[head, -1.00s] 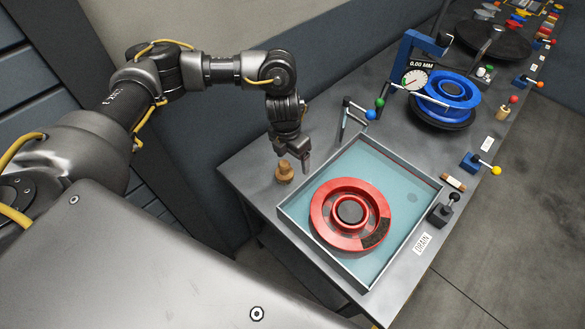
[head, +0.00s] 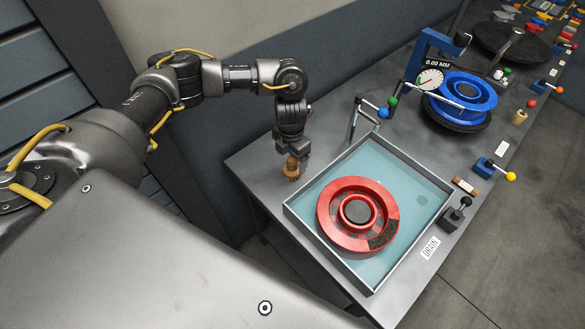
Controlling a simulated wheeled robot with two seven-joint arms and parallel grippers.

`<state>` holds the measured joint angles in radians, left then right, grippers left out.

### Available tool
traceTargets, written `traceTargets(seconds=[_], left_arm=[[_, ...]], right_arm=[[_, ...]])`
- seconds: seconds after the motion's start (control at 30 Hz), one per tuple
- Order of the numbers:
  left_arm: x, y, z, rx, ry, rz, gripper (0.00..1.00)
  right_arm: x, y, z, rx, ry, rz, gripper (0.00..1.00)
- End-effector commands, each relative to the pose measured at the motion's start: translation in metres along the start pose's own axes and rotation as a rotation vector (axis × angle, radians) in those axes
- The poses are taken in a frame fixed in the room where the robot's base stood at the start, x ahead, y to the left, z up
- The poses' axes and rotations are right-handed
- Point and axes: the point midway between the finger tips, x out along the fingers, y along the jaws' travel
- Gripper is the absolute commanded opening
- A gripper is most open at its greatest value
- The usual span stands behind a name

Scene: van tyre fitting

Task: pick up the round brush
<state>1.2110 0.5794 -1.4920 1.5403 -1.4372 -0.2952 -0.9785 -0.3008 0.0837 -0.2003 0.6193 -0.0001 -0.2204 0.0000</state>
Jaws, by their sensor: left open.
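The round brush (head: 292,170), a small brown wooden knob-shaped thing, stands on the grey bench left of the water tray. My left gripper (head: 290,157) is directly above it, pointing down, with its fingers at the brush's top. The jaws are open and hide the upper part of the brush; whether they touch it I cannot tell. My right gripper is not in view.
A tray (head: 316,253) of bluish water holding a red ring-shaped wheel (head: 326,217) is close on the right. A metal stand with blue and green knobs (head: 383,113) rises behind it. A blue wheel (head: 460,90) and gauge (head: 430,78) stand farther back.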

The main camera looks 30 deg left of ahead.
Motion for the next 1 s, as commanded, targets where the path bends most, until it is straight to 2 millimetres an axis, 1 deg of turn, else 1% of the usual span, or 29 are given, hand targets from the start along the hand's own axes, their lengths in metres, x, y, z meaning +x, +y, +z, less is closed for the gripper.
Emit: traceTargets(seconds=[0.03, 0.17, 0.2, 0.3, 0.4, 0.6, 0.9, 1.0], left_arm=[[0.003, -0.001, 0.0, -0.002, 0.004, 0.0, 0.8], [0.022, -0.002, 0.002, -0.003, 0.005, 0.001, 0.8], [0.03, -0.002, 0.002, -0.004, 0.004, 0.0, 0.8], [0.041, -0.002, 0.002, -0.003, 0.003, -0.001, 0.8], [0.046, -0.002, 0.002, -0.001, 0.002, -0.001, 0.8], [0.047, -0.002, 0.003, -0.001, 0.001, -0.001, 0.8], [0.047, -0.002, 0.003, -0.001, 0.001, -0.001, 0.41], [0.046, -0.002, 0.003, -0.001, 0.0, -0.001, 0.3]], right_arm=[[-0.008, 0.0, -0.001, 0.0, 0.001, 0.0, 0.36], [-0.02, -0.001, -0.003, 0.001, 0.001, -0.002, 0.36], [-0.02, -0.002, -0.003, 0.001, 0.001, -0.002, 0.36], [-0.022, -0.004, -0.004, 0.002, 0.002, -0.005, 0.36], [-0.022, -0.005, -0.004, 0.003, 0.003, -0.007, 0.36], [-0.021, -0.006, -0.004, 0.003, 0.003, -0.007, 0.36], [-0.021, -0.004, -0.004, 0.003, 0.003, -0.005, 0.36], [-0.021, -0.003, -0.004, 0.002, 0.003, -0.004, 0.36]])
